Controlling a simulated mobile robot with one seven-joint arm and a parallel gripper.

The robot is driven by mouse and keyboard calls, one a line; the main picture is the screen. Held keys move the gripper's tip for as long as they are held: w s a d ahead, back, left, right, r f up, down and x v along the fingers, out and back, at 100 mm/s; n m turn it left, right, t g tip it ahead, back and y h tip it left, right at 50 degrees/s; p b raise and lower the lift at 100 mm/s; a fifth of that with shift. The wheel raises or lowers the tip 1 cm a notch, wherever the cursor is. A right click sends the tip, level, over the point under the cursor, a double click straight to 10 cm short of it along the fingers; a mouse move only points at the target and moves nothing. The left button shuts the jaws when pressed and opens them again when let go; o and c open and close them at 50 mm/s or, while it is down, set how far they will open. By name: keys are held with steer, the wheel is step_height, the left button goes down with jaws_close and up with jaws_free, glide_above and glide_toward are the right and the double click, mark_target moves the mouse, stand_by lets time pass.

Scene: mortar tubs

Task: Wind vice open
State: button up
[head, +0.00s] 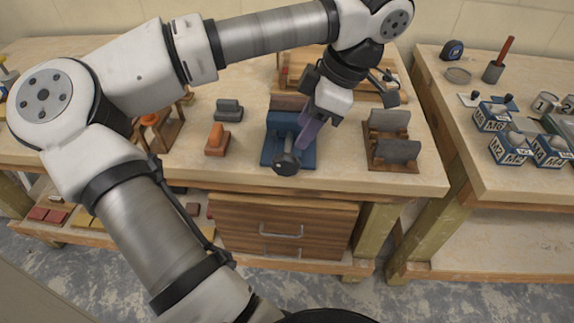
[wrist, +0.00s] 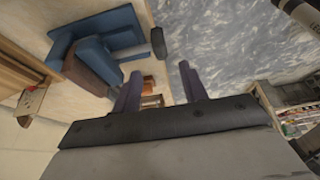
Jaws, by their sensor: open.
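The blue vice (head: 273,150) is mounted at the front of the bench in the head view. A dark round knob (head: 286,165) shows at its front end. The vice also appears at the upper left in the wrist view (wrist: 92,58), with its dark handle part (wrist: 158,42) beyond my fingertips. My gripper (head: 309,132) is over the right side of the vice in the head view and hides part of it. In the wrist view its two purple fingers (wrist: 160,80) stand apart with nothing between them. I cannot tell whether they touch the vice.
Grey blocks on a brown base (head: 392,151) stand right of the vice. An orange block (head: 216,140) and a dark grey block (head: 229,110) stand left of it. A wooden drawer unit (head: 280,225) is below. A second bench (head: 500,185) stands at right, past a gap.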

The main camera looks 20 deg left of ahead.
mark_target(288, 155)
steer(key=b+x, duration=0.5)
steer(key=x, duration=0.5)
jaws_close()
